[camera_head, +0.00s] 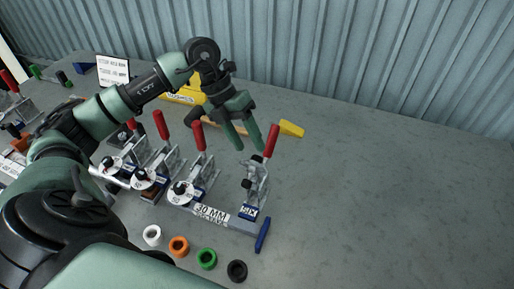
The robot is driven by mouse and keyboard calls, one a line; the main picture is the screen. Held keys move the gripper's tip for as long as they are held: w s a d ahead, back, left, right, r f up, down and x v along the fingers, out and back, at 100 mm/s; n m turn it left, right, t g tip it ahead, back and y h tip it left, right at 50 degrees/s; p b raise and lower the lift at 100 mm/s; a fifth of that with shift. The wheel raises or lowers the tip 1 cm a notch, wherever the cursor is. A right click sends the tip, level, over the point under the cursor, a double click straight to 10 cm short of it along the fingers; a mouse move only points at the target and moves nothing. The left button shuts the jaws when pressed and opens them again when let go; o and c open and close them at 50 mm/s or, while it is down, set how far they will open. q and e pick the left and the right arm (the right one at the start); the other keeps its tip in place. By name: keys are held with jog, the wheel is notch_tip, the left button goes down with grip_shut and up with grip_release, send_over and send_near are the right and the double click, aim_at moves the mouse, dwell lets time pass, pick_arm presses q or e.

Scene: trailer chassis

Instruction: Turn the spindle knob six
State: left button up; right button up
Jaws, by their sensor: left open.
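The clamp labelled SIX (249,211) stands at the right end of the row, with an upright red handle (271,140). A small dark knob (247,184) shows on its left side; I cannot tell for sure that it is the spindle knob. My left gripper (251,147) is open and empty, fingers pointing down. In the picture it is just left of the red handle and above the knob; whether it touches the handle is unclear. My right gripper is not in view.
More red-handled clamps (201,138) stand to the left, partly behind my left arm. A bar marked 30 MM (211,213) lies in front. Coloured rings (207,258) lie at the front. A yellow-ended tool (291,128) lies behind. The bench (390,210) is clear on the right.

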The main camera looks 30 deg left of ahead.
pick_arm(q)
jog(key=x, duration=0.3)
jog(key=shift+d+f+p, duration=0.2)
jog(key=shift+f+p, duration=0.1)
jog(key=shift+p, duration=0.05)
jog(key=shift+w+d+f, duration=0.1)
jog(key=shift+w+f, duration=0.05)
jog(key=shift+f, duration=0.25)
grip_shut()
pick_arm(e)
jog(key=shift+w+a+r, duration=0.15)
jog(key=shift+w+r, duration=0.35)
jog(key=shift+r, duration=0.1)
